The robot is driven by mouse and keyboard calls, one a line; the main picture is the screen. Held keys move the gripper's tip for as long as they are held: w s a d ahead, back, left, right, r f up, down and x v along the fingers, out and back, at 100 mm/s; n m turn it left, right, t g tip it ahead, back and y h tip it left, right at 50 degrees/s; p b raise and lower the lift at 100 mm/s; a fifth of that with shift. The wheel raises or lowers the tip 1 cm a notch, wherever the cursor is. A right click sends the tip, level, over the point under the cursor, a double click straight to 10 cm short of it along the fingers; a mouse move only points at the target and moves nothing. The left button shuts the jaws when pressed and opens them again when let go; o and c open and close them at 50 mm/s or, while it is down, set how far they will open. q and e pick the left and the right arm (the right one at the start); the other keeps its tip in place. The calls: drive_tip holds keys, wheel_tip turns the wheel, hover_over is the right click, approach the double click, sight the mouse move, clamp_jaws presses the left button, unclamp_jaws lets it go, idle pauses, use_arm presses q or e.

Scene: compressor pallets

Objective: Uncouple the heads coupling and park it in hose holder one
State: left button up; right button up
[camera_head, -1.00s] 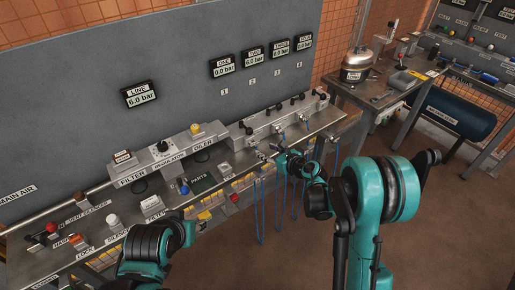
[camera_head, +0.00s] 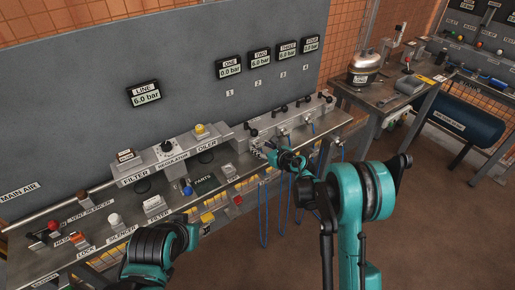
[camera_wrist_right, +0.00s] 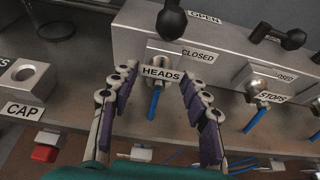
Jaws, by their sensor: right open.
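In the right wrist view, the coupling labelled HEADS (camera_wrist_right: 160,73) sits at a metal outlet on the valve block, below a black-knobbed valve by a CLOSED label. Its blue hose (camera_wrist_right: 155,101) hangs down from it. My right gripper (camera_wrist_right: 160,86) is open, with one finger on each side of the HEADS label and hose. Whether the fingers touch the coupling cannot be told. My right gripper also shows small at the valve block in the head view (camera_head: 267,153). I cannot pick out hose holder one.
The STOPS coupling (camera_wrist_right: 269,96) and its blue hose are close on the right. A CAP block (camera_wrist_right: 22,72) is on the left. On the panel, gauge ONE (camera_head: 229,66) reads 0.0 bar; the LINE gauge (camera_head: 145,94) reads 6.0 bar.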

drive_tip(key=shift+w+a+f, duration=0.2)
drive_tip(key=shift+w+a, duration=0.15)
drive_tip(key=shift+w, duration=0.1)
drive_tip(key=shift+b, duration=0.45)
idle(0.8)
clamp_jaws()
drive_tip(key=shift+s, duration=0.1)
drive_tip(key=shift+d, duration=0.1)
drive_tip(key=shift+s+d+b, duration=0.2)
drive_tip(key=shift+s+d, duration=0.35)
drive_tip(key=shift+s, duration=0.25)
drive_tip(key=shift+s+d+b, duration=0.2)
drive_tip(key=shift+s+d, duration=0.35)
drive_tip(key=shift+s, duration=0.2)
drive_tip(key=shift+s+d+b, duration=0.2)
drive_tip(key=shift+s+d, duration=0.35)
drive_tip(key=shift+s, duration=0.25)
drive_tip(key=shift+f, duration=0.15)
